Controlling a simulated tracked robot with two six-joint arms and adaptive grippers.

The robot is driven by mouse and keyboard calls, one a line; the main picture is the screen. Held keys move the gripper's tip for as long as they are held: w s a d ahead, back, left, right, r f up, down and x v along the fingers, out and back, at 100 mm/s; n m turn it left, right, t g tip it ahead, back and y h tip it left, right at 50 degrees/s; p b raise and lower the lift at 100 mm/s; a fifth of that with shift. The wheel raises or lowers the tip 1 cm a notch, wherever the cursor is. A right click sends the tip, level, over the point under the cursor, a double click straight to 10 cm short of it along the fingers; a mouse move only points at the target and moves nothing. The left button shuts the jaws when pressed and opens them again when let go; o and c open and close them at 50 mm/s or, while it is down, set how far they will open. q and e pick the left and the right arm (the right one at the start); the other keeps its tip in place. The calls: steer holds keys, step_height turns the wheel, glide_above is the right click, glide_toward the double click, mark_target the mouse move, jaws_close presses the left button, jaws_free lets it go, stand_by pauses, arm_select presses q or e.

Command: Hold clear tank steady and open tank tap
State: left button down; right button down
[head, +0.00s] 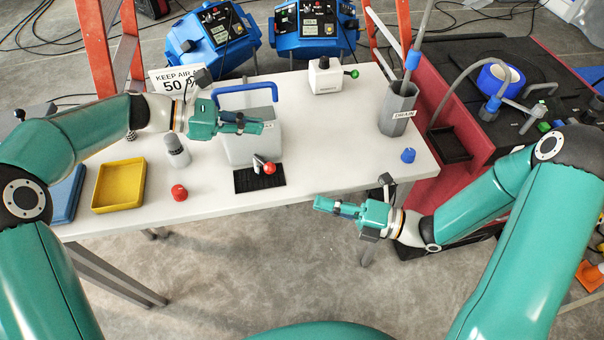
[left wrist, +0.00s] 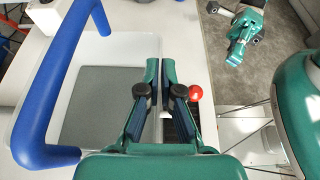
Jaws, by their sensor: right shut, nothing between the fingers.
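The clear tank (head: 241,150) stands on the white table with a blue handle (head: 247,87) arching above it. Its tap, with a red ball knob (head: 269,168), sits at its front over a black grate (head: 246,182). My left gripper (head: 262,126) is at the tank's front rim. In the left wrist view its fingers (left wrist: 160,78) are close together with a narrow gap, along the tank's near wall; whether they pinch it I cannot tell. The red knob (left wrist: 194,93) shows right of the fingers. My right gripper (head: 317,201) is shut and empty, in front of the table edge, right of the knob.
A grey bottle (head: 176,151), red cap (head: 179,192) and yellow tray (head: 120,186) are left of the tank. A white container (head: 325,76), grey drain cup (head: 398,113) and blue cap (head: 408,155) are to the right. The table front between the grate and blue cap is clear.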

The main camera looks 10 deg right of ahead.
arm_select(q)
steer(key=shift+r, duration=0.15)
steer(key=c, duration=1.2)
jaws_free()
steer(key=shift+c, duration=0.2)
steer(key=shift+a, duration=0.1)
